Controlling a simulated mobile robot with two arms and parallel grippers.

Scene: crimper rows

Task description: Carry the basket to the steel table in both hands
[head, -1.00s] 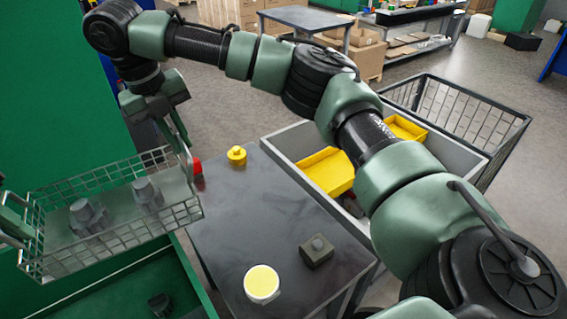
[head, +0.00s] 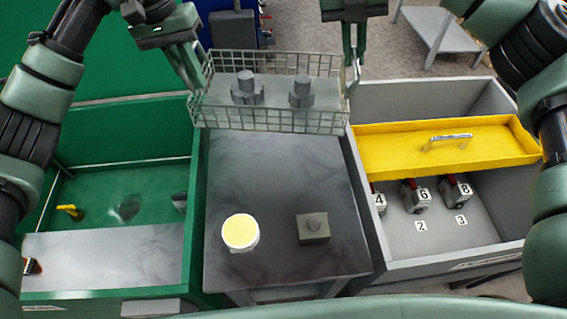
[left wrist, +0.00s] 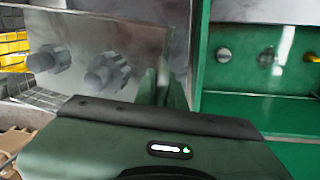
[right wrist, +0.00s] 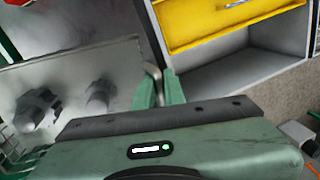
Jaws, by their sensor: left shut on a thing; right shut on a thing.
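The wire basket (head: 270,119) hangs level at the far end of the dark grey steel table (head: 275,175). Whether its bottom touches the top cannot be told. Two grey stepped metal parts, one at left (head: 246,88) and one at right (head: 301,91), stand upright in it. My left gripper (head: 192,78) is shut on the basket's left end. My right gripper (head: 353,68) is shut on its right end. Both wrist views show the parts beside the fingers, in the left wrist view (left wrist: 108,72) and right wrist view (right wrist: 38,108).
A green bin (head: 110,195) adjoins at left. A grey bin (head: 470,230) with a yellow tray (head: 440,148) adjoins at right. The table's middle is clear.

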